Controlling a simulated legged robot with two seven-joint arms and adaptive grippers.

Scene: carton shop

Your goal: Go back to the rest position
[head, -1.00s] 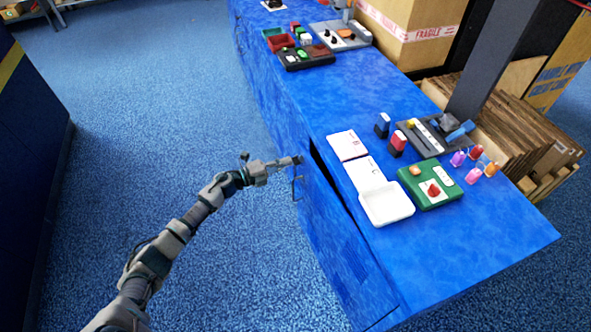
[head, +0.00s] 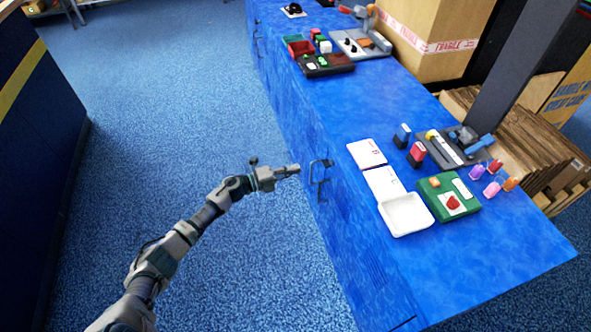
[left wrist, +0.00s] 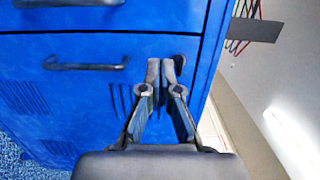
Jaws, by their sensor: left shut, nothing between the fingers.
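My left gripper (head: 295,169) is at the end of my arm, just left of the blue counter's front face, near a dark handle (head: 318,172). In the left wrist view the gripper (left wrist: 166,68) has its two fingers together with nothing between them. It points at the blue drawer front (left wrist: 60,95), and the dark handle (left wrist: 85,64) is left of the fingertips, apart from them. The drawer front looks flush with the counter (head: 345,125). My right gripper is not in view.
On the counter are a white tray (head: 406,214), white cards (head: 383,183), a green box (head: 448,197) and small coloured items. Cartons (head: 425,35) and stacked cardboard (head: 530,150) stand behind it. Blue carpet (head: 190,130) is free on the left, beside a dark cabinet (head: 45,120).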

